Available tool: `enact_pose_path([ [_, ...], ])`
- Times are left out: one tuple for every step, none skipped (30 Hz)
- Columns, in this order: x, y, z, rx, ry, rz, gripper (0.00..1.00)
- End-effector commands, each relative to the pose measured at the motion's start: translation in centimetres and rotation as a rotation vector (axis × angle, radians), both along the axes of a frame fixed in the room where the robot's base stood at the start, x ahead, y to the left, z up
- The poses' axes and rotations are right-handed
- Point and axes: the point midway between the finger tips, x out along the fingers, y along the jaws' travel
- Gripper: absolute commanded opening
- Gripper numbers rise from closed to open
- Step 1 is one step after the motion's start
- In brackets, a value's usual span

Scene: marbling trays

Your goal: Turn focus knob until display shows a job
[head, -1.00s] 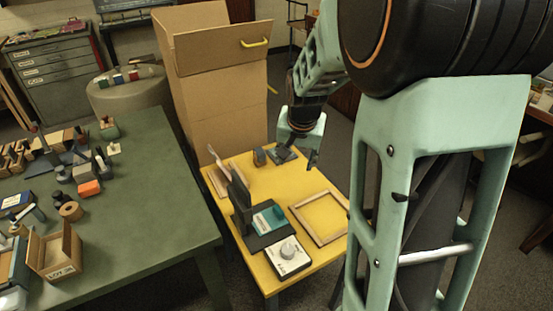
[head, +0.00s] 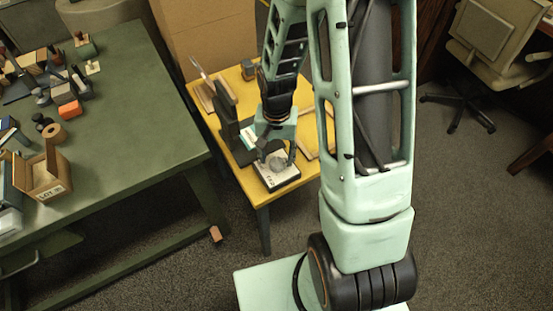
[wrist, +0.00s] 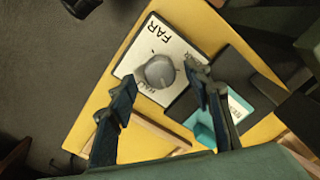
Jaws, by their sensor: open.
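The focus knob (wrist: 159,72) is a grey round dial on a white panel (wrist: 150,42) marked "FAR", with other lettering partly covered. In the head view the knob (head: 277,163) sits on its box at the front corner of the yellow table. My gripper (wrist: 157,97) is open, its two dark fingers apart on either side of the knob in the picture and not closed on it. In the head view my gripper (head: 275,157) is right over the knob box. The display (wrist: 238,107) shows in part as a teal and white face beside the panel; its text is unreadable.
The yellow table (head: 205,105) holds a dark upright stand (head: 228,112) and a wooden frame (head: 308,145), partly hidden by my arm. A green table (head: 140,130) with blocks and a wooden box (head: 45,180) is at left. A cardboard box (head: 205,35) stands behind.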

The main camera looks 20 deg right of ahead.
Motion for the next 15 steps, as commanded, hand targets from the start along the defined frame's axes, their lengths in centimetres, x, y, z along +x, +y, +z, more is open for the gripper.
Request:
enact_pose_path([
  [0.0, 0.0, -0.7, -0.001, 0.001, 0.001, 0.46],
  [0.0, 0.0, -0.9, -0.001, 0.001, 0.001, 0.46],
  [0.0, 0.0, -1.2, -0.001, 0.000, 0.001, 0.46],
  [0.0, 0.0, -1.4, 0.000, 0.000, 0.001, 0.46],
  [0.1, 0.0, -1.6, 0.000, -0.001, 0.001, 0.46],
  [0.1, 0.0, -1.7, 0.000, -0.001, 0.001, 0.46],
  [0.1, 0.0, -1.8, 0.001, -0.001, 0.001, 0.46],
  [0.1, 0.0, -1.9, 0.000, -0.002, 0.001, 0.46],
  [0.1, 0.0, -1.9, 0.000, -0.002, 0.001, 0.46],
  [0.1, 0.0, -1.9, 0.000, -0.002, 0.001, 0.46],
  [0.1, 0.0, -1.9, 0.000, -0.002, 0.001, 0.46],
  [0.1, 0.0, -1.9, 0.000, -0.002, 0.001, 0.46],
  [0.1, 0.0, -1.9, 0.000, -0.002, 0.001, 0.46],
  [0.1, 0.0, -1.9, 0.000, -0.002, 0.001, 0.46],
  [0.1, 0.0, -1.9, 0.000, -0.002, 0.001, 0.46],
])
